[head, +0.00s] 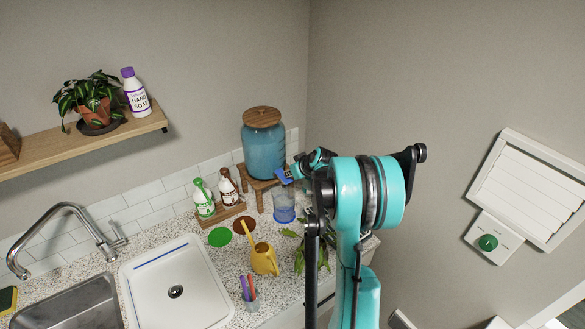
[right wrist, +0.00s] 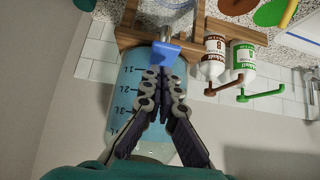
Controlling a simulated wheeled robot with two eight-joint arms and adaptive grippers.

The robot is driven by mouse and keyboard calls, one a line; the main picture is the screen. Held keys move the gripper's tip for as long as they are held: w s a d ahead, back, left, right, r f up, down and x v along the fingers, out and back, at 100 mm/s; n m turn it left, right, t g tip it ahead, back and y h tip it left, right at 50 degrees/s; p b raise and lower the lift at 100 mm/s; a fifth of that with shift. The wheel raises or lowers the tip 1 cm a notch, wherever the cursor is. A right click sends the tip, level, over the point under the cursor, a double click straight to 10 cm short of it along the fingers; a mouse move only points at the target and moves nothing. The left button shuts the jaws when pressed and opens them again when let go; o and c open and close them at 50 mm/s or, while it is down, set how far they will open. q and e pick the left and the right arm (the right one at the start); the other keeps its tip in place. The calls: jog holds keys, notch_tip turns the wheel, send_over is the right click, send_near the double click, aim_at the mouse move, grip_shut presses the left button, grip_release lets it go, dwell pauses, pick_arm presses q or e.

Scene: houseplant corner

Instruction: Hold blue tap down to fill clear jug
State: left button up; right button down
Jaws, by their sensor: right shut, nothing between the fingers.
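The blue tap (head: 284,177) sticks out from the front of a glass dispenser (head: 263,152) of blue water, with a wooden lid, on a wooden stand. The clear jug (head: 284,206) stands on the counter below the tap; its lower part looks blue. In the right wrist view the jug (right wrist: 168,12) is partly cut off at the top edge. My right gripper (head: 292,174) is shut and empty, its tips right at the blue tap lever (right wrist: 165,53). I cannot tell whether they touch it. My left gripper is out of view.
Green and brown bottles (head: 204,199) stand on a wooden tray left of the stand. A yellow watering can (head: 264,259), a pen cup (head: 249,295) and a leafy plant (head: 306,251) are in front of the jug.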

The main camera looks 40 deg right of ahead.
aim_at(290, 182)
jog(key=shift+f, duration=0.7)
jog(key=f+b, duration=0.1)
jog(key=b, duration=0.1)
jog(key=s+f+t+b, duration=0.1)
jog(key=b, duration=0.2)
jog(key=shift+f, duration=0.2)
dwell(6.6)
